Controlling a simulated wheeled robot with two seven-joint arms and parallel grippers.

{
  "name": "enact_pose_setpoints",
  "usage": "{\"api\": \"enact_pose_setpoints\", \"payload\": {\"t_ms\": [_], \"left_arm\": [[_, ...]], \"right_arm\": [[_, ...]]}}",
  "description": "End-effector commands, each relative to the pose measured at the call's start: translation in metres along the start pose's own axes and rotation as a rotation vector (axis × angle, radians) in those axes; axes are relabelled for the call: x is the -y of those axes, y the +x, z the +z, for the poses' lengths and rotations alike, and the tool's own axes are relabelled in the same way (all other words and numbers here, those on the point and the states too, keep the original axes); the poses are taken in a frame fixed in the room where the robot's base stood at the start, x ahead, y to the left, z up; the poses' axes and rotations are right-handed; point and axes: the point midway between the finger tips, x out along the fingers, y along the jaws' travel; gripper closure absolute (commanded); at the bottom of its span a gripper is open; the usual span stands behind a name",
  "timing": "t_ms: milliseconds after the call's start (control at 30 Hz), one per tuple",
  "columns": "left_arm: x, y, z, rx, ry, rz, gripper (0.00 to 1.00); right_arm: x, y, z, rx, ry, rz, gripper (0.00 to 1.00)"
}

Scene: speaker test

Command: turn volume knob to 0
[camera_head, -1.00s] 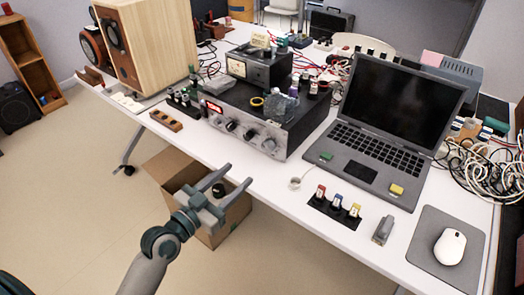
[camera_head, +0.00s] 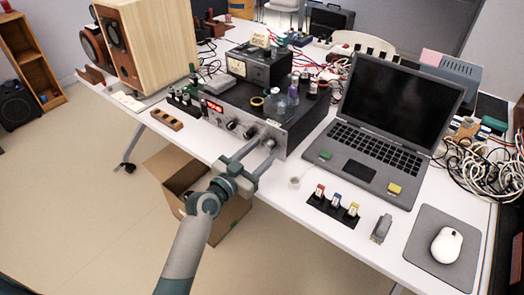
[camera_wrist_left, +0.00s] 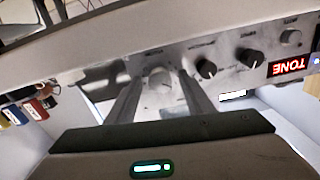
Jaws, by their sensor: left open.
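The amplifier (camera_head: 268,112) sits near the table's front edge, with several knobs and a red-lit display on its front panel. The pale volume knob (camera_wrist_left: 157,79) shows in the left wrist view, which sees the panel upside down. My left gripper (camera_head: 263,143) is at the right part of the panel in the head view. It is open, with one finger on each side of the volume knob. I cannot tell whether the fingers touch it. In the head view the fingers largely hide this knob. My right gripper is not in view.
Black knobs (camera_wrist_left: 207,69) sit beside the volume knob. An open laptop (camera_head: 385,120) is right of the amplifier, with small coloured-label items (camera_head: 335,203) in front. A wooden speaker (camera_head: 155,45) stands left. A cardboard box (camera_head: 230,220) is on the floor below the table edge.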

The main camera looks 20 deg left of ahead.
Motion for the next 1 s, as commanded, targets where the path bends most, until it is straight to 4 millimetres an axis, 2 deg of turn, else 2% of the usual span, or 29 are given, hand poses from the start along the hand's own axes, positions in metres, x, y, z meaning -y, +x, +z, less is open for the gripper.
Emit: {"api": "enact_pose_setpoints", "payload": {"t_ms": [200, 367, 833, 1000], "left_arm": [[0.0, 0.0, 0.0, 0.0, 0.0, 0.0, 0.55], [0.0, 0.0, 0.0, -0.001, 0.0, 0.0, 0.93], [0.0, 0.0, -0.002, -0.001, -0.056, 0.0, 0.94], [0.0, 0.0, -0.003, -0.002, -0.14, 0.001, 0.94]], "right_arm": [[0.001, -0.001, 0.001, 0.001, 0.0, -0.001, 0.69], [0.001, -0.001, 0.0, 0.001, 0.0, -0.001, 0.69], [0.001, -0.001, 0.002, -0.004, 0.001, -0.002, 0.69], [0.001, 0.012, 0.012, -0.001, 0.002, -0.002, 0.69]]}}
